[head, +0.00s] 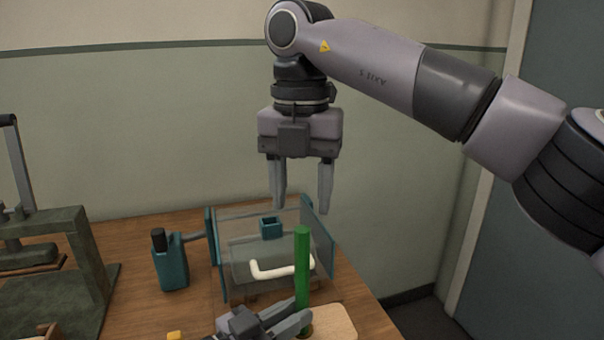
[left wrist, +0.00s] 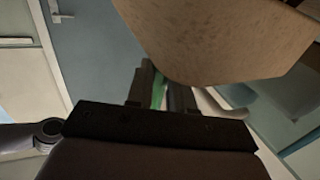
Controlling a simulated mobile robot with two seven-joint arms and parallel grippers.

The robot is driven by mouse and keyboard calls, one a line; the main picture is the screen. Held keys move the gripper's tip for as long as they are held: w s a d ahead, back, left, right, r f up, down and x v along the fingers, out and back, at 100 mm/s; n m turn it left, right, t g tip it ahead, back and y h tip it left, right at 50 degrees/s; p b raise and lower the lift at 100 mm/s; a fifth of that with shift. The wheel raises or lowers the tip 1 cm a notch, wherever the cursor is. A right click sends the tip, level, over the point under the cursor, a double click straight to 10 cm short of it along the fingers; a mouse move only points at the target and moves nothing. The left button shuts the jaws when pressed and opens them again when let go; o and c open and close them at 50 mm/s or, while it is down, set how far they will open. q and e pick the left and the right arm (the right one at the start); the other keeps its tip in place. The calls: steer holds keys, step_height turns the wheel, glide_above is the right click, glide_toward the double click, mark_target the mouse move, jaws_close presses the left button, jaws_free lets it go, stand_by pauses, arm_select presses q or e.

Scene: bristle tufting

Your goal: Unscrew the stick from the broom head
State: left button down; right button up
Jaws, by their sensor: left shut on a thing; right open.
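The green stick (head: 302,262) stands upright near the table's front right in the head view. Its lower end is at the tan broom head (head: 338,322), a flat wooden block partly cut off by the frame. My left gripper (head: 303,319) is shut on the stick low down, close to the broom head. In the left wrist view a green strip of the stick (left wrist: 158,95) shows between the fingers, and the broom head (left wrist: 220,40) fills the upper right. My right gripper (head: 302,206) is open and empty, fingers pointing down, above the stick's top and apart from it.
Behind the stick stands a clear-walled box with teal ends (head: 326,243), near a white bent rod (head: 283,270). A dark green press (head: 60,265) is at far left.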

mark_target(302, 252)
steer(key=m, duration=0.3)
steer(key=shift+r, duration=0.25)
steer(key=m, duration=0.5)
steer(key=shift+r, duration=0.3)
steer(key=m, duration=0.4)
steer(key=shift+r+m, duration=0.3)
steer(key=m, duration=0.3)
steer(key=shift+r, duration=0.15)
step_height(302, 252, down, 12)
jaws_close()
steer(key=n, duration=0.4)
